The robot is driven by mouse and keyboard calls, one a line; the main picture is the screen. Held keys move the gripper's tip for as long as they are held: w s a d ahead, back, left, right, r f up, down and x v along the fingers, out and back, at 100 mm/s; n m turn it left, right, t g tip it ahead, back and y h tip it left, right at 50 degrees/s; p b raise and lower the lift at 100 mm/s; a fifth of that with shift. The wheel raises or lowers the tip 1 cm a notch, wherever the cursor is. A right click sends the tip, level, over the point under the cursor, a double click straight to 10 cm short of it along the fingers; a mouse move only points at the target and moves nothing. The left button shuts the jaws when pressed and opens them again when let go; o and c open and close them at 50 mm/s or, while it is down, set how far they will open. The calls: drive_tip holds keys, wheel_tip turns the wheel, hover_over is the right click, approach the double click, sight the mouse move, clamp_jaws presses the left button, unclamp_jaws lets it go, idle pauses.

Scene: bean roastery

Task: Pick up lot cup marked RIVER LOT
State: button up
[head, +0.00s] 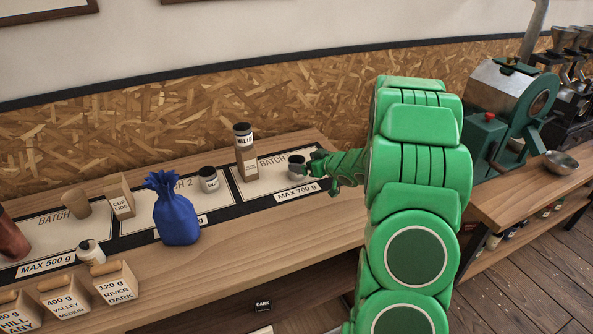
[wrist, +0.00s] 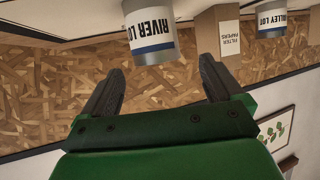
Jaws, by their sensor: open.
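The lot cup marked RIVER LOT (wrist: 152,35) is pale with a grey end and has a white label with a blue band. It appears upside down in the wrist view, cut off at the top edge. In the head view a small dark-topped cup (head: 297,163) stands on the BATCH mat marked MAX 700 g, right at my fingertips; its label is not readable there. My gripper (head: 318,168) is open, and in the wrist view its fingers (wrist: 162,66) point towards the cup, one to each side. I cannot tell how far the cup is between them.
A further cup (head: 209,180), a blue sack (head: 175,212) and a cup lids box (head: 120,197) stand to the left. A green roaster (head: 505,110) is to the right.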

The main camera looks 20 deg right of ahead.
sight(291, 159)
drive_tip(key=shift+x, duration=3.75)
drive_tip(key=shift+d+f, duration=0.15)
drive_tip(key=shift+d, duration=0.05)
drive_tip(key=shift+c, duration=0.2)
drive_tip(key=c, duration=1.1)
